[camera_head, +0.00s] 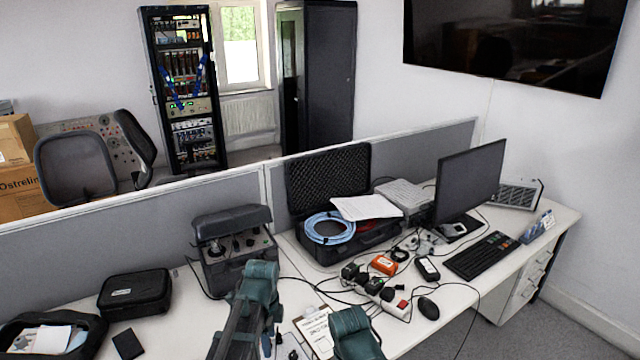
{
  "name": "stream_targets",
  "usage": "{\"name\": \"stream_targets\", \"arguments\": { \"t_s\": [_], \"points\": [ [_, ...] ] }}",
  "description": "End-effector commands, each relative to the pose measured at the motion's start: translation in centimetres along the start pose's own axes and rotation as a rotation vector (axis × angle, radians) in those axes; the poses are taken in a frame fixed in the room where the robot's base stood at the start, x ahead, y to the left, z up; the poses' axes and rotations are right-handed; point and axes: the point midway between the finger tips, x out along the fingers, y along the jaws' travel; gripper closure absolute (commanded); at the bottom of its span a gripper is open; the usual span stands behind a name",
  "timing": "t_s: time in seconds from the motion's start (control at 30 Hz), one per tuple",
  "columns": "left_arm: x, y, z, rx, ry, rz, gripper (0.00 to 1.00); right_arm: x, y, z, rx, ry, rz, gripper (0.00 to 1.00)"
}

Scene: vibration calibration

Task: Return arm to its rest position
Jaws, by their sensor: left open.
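My left arm (256,285) rises from the bottom edge in front of the desk, its dark green elbow at the top and its links running down. My left gripper (279,344) is low in the picture over the front of the desk, small and partly hidden by the arm. It is open, and I see nothing held in it. A dark green part of my right arm (355,335) shows at the bottom edge. My right gripper is out of view.
A calibration device (235,250) stands behind my left arm. A clipboard (316,332) lies between my arms. An open black case (330,235), power strip (392,300), loose cables, mouse (428,308), keyboard (482,256) and monitor (468,185) crowd the right. A black pouch (134,293) is left.

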Motion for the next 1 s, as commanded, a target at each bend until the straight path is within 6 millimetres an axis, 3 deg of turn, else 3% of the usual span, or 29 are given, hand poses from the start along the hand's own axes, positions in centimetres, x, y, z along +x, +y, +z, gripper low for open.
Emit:
{"name": "stream_targets", "arguments": {
  "t_s": [0.2, 0.5, 0.7, 1.0],
  "points": [
    [0.0, 5.3, -4.4, -0.441, -0.036, 0.005, 0.37, 0.0, 0.0, 0.0, 0.0, 0.0, 0.0, 0.5],
    [-0.1, 11.1, -8.1, -1.01, -0.081, -0.024, 0.37, 0.0, 0.0, 0.0, 0.0, 0.0, 0.0, 0.5],
    [-0.1, 12.8, -9.0, -1.201, -0.093, -0.042, 0.37, 0.0, 0.0, 0.0, 0.0, 0.0, 0.0, 0.5],
    [-0.1, 13.0, -9.1, -1.244, -0.095, -0.046, 0.37, 0.0, 0.0, 0.0, 0.0, 0.0, 0.0, 0.5]
  ]
}}
